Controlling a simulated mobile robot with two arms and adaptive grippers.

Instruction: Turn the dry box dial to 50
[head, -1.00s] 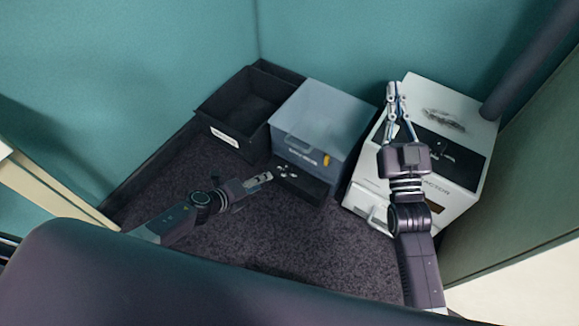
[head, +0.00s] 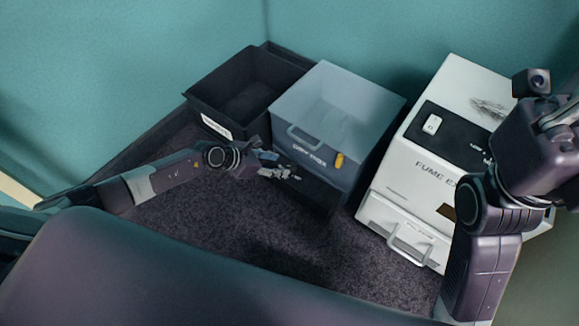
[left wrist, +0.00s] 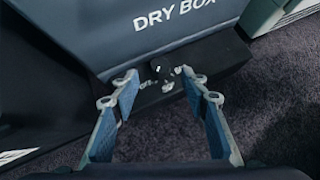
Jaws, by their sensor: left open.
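The dry box (head: 345,100) is a blue-grey box with a front handle, a white "DRY BOX" label and an orange tab, standing on a black base (head: 315,192). In the left wrist view the label (left wrist: 168,18) is at the top. Below it, a small dark dial (left wrist: 160,70) with white marks around it sits on the black base (left wrist: 215,65). My left gripper (left wrist: 158,88) is open, its fingers on either side of the dial area, with no clear contact. In the head view this gripper (head: 278,173) hides the dial. My right gripper is at the right edge, its fingertips unclear.
A black open bin (head: 205,105) stands left of the dry box. A white fume extractor (head: 385,205) with a drawer handle stands to its right, partly behind my right arm. Teal walls close the back. Dark carpet (head: 250,225) in front is clear.

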